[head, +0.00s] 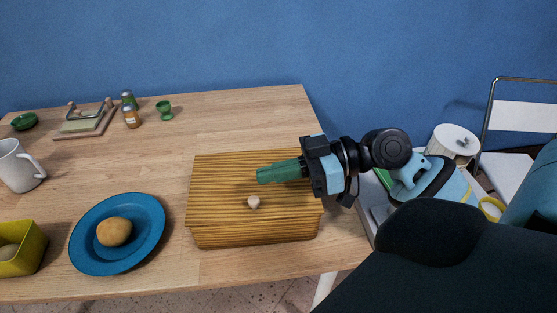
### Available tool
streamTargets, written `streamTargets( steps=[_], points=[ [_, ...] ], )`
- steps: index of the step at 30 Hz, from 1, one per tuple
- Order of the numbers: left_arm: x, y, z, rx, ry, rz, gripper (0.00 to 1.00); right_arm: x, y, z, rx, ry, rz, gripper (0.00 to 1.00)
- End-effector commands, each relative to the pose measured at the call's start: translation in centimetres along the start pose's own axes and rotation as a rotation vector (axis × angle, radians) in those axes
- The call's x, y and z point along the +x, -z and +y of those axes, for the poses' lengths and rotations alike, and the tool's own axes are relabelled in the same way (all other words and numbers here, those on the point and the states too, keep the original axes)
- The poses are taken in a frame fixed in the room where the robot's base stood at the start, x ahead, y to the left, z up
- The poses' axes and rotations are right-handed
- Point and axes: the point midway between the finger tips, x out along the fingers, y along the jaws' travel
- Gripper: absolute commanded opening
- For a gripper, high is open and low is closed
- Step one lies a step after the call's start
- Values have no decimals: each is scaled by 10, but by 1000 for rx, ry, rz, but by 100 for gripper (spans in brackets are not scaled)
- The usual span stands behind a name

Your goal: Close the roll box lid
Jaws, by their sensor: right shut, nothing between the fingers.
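The roll box (225,216) is a striped wooden box near the table's right end. Its slatted lid appears down, with a small pale knob (253,202) near its front. My right gripper (262,175) comes in from the right, with green fingers pointing left above the lid, behind the knob. It is shut and holds nothing. I cannot tell whether the fingers touch the lid. My left gripper is not in view.
A blue plate (80,248) with a bread roll (115,232) lies left of the box. A yellow container (30,250) and a white mug (17,167) stand farther left. Shakers (131,116), a green egg cup (164,108) and a napkin holder (85,124) stand at the back.

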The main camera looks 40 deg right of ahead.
Motion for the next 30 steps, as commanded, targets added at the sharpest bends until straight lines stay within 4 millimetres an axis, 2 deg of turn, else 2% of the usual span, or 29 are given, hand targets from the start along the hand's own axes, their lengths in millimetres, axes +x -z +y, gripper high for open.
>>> streamTargets(
  steps=[3, 12, 18, 24, 30],
  points=[
    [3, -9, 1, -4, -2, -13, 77, -18, -7, 1, 7, -3, -6, 0],
    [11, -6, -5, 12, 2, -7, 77, -62, -6, 0, 7, -3, -3, 0],
    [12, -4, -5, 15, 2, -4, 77, -84, -5, 0, 6, -2, -3, 0],
    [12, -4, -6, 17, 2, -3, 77, -94, -5, -1, 5, 0, -3, 0],
    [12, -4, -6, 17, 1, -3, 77, -94, -5, -1, 4, 0, -3, 0]
  ],
)
